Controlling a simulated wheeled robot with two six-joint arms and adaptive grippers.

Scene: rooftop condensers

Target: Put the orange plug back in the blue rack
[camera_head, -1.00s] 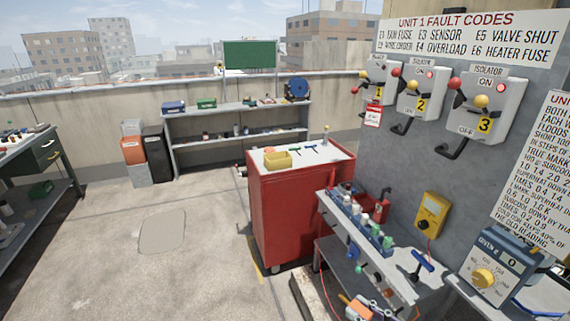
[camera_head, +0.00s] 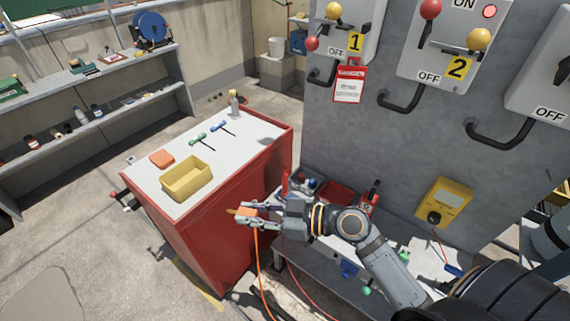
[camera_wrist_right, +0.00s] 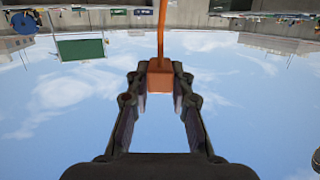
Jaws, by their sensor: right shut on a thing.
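My right gripper (camera_head: 246,217) is shut on the orange plug (camera_head: 248,211), held in the air beside the red cabinet's right side. The orange cord hangs down from the plug. In the right wrist view the plug (camera_wrist_right: 160,76) sits between the two fingertips, with its cord leading up the picture. The blue rack does not show clearly now; my right arm covers much of the bench where it stood in the earlier head view. My left gripper is not in view.
The red cabinet (camera_head: 216,246) has a yellow bin (camera_head: 187,180) on its top. The grey bench (camera_head: 290,255) lies under my arm. A wall with isolator switches and a yellow meter (camera_head: 443,202) stands behind it. Open floor lies left.

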